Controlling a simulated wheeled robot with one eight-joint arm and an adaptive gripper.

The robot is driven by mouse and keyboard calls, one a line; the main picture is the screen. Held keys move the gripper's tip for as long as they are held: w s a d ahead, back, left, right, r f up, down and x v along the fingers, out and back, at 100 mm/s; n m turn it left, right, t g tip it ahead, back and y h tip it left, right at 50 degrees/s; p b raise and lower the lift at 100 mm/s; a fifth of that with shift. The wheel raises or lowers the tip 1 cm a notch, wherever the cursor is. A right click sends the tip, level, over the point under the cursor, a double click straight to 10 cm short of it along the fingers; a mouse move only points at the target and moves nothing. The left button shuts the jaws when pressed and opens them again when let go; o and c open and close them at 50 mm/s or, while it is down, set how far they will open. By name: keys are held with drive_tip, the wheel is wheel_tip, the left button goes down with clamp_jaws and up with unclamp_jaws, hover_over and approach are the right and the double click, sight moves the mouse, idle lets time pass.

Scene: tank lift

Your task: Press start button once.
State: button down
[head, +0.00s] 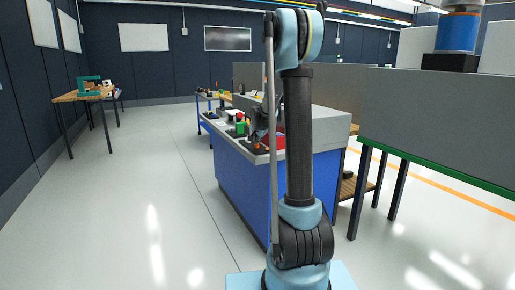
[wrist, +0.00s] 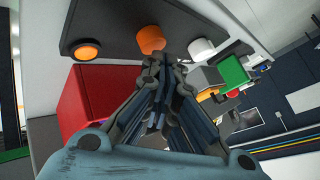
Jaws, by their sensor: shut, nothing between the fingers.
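No label is readable, so I cannot tell which one is the start button. My gripper (wrist: 168,68) is shut and empty. Its fingertips show just below the orange cap, between it and the white cap; whether they touch anything I cannot tell. In the head view my arm hides part of the bench, and the buttons cannot be made out.
A red box (wrist: 92,92) stands close to the fingers in the wrist view, and a green block (wrist: 232,70) lies to the right. The blue bench (head: 240,178) holds several small items. A grey partition (head: 440,125) stands at right. The floor (head: 150,180) at left is clear.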

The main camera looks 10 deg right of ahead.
sight(258, 145)
drive_tip(key=shift+f, duration=0.45)
idle(0.6)
idle(0.4)
drive_tip(key=shift+r, duration=0.85)
drive_tip(key=shift+r, duration=2.5)
drive_tip(key=shift+s, duration=0.1)
